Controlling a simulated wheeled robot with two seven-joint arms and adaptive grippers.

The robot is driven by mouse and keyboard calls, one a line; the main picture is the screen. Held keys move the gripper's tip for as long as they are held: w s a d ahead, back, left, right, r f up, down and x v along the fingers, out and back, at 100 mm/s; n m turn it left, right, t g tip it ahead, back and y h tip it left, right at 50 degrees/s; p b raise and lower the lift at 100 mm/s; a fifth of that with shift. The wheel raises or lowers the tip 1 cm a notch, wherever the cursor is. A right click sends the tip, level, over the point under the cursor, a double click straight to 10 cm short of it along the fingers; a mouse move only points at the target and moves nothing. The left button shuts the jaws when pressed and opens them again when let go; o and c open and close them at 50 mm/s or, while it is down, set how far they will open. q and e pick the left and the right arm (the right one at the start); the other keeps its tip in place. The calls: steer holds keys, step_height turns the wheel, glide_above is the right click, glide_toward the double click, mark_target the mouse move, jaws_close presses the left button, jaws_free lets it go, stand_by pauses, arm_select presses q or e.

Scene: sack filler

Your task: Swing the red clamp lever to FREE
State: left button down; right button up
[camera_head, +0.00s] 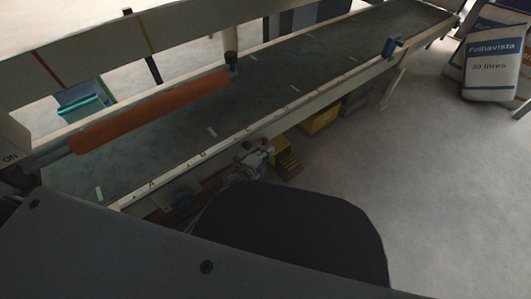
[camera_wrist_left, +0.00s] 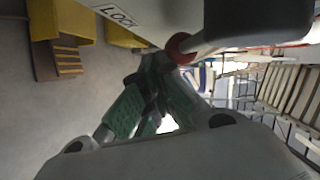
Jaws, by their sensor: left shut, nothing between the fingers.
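A red round part (camera_wrist_left: 183,47), which looks like part of the clamp lever, shows in the left wrist view at the end of a thick grey bar. A white label reading LOCK (camera_wrist_left: 118,15) sits on the pale rail beside it. My left gripper (camera_wrist_left: 155,62) is shut and empty, its tips close to the red part; I cannot tell whether they touch. In the head view my left gripper (camera_head: 265,152) is below the conveyor's near edge. The lever cannot be made out there, and no FREE mark is readable. My right gripper is not in view.
The conveyor's green belt (camera_head: 250,100) runs to the upper right, with an orange bar (camera_head: 150,112) across its left part. A blue clamp (camera_head: 392,47) is on the near rail. Yellow blocks (camera_head: 320,118) lie beneath. Sacks (camera_head: 492,65) stand right; the floor between is clear.

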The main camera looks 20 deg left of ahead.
arm_select(q)
steer(key=shift+w+d+r+t, duration=0.15)
steer(key=shift+r+t, duration=0.1)
steer(key=shift+t, duration=0.25)
steer(key=shift+w+d+r+t, duration=0.15)
steer(key=shift+r+t, duration=0.15)
steer(key=shift+r, duration=0.15)
steer(key=shift+w+r, duration=0.1)
steer(key=shift+r, duration=0.15)
stand_by(0.4)
steer(key=f+v, duration=0.1)
steer(key=v, duration=1.1)
steer(key=shift+r, duration=0.45)
stand_by(0.8)
